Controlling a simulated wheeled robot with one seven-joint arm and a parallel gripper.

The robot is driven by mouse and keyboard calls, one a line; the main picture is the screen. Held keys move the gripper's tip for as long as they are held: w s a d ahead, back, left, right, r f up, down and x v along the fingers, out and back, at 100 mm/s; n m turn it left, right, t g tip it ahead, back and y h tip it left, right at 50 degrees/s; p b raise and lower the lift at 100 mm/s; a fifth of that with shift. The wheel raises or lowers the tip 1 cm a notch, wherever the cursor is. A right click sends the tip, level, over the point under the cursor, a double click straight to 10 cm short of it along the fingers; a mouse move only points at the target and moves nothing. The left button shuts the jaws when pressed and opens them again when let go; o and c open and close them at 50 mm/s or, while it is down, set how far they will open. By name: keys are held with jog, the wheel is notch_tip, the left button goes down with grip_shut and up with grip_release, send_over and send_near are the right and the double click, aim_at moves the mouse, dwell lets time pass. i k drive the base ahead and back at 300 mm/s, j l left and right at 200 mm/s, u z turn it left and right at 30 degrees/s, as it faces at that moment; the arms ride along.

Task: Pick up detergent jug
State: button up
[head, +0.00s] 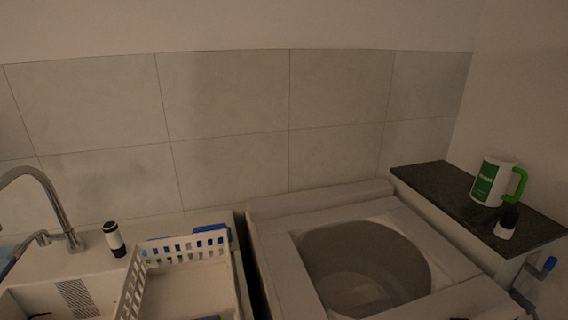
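The detergent jug (487,182) is white with a green label and a bright green handle on its right side. It stands upright on a dark stone counter (428,178) at the right of the head view.
A top-loading washer with an open round tub (365,268) fills the middle, left of the dark counter. A white dish rack (195,250), another black-and-white dispenser (114,239) and a sink tap (62,215) are at left. A tiled wall (230,110) closes the back.

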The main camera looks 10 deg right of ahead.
aim_at(499, 182)
jog(key=k+z, duration=0.2)
jog(key=z, duration=0.2)
jog(key=k+l+z, duration=0.15)
jog(key=z, duration=0.3)
